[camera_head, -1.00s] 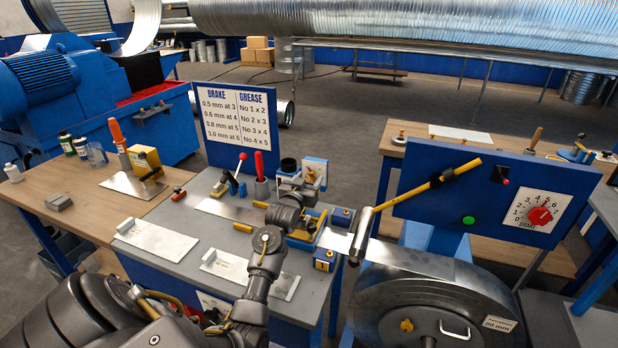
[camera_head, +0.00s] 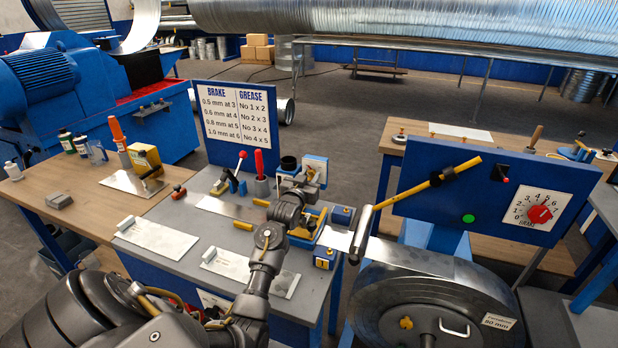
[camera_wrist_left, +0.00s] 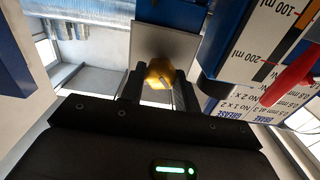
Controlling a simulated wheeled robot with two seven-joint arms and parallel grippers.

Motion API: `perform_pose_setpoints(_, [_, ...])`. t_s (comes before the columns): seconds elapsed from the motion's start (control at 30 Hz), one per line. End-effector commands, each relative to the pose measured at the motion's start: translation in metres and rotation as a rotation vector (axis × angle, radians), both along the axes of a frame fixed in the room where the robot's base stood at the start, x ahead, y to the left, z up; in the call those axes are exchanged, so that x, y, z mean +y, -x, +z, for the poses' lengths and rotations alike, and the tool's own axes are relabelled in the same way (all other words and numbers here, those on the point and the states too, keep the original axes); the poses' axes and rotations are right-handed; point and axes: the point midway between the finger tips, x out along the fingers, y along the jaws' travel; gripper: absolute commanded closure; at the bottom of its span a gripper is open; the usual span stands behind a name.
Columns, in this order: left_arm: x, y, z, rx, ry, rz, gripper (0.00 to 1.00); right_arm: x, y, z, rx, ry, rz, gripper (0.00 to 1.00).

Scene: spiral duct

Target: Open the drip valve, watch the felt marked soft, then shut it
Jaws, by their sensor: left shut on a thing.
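In the wrist view my left gripper (camera_wrist_left: 158,92) has its dark fingers closed around a small yellow knob (camera_wrist_left: 160,74) in front of a grey plate. In the head view my left gripper (camera_head: 306,184) is at the blue and white fitting (camera_head: 316,168) at the back right of the grey bench, and its wrist hides part of it. I take this fitting to be the drip valve. I cannot read a "soft" mark or make out a felt. My right gripper is out of view.
A BRAKE and GREASE sign (camera_head: 237,125) stands behind the bench. A red-handled tool (camera_head: 260,165) stands left of the gripper. A large strip coil (camera_head: 430,300) and a blue panel with a red dial (camera_head: 540,214) are at the right. A graduated scale (camera_wrist_left: 262,45) is close in the wrist view.

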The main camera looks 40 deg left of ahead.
Motion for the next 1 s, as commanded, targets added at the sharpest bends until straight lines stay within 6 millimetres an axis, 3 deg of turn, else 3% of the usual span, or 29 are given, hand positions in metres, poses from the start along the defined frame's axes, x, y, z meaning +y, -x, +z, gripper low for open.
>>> perform_pose_setpoints(0.27, [0.000, 0.000, 0.001, 0.052, -0.145, -0.001, 0.91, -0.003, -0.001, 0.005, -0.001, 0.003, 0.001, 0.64])
perform_pose_setpoints(1.0, [-0.002, -0.001, 0.000, 0.271, -0.776, -0.001, 0.91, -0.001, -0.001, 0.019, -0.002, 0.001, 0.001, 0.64])
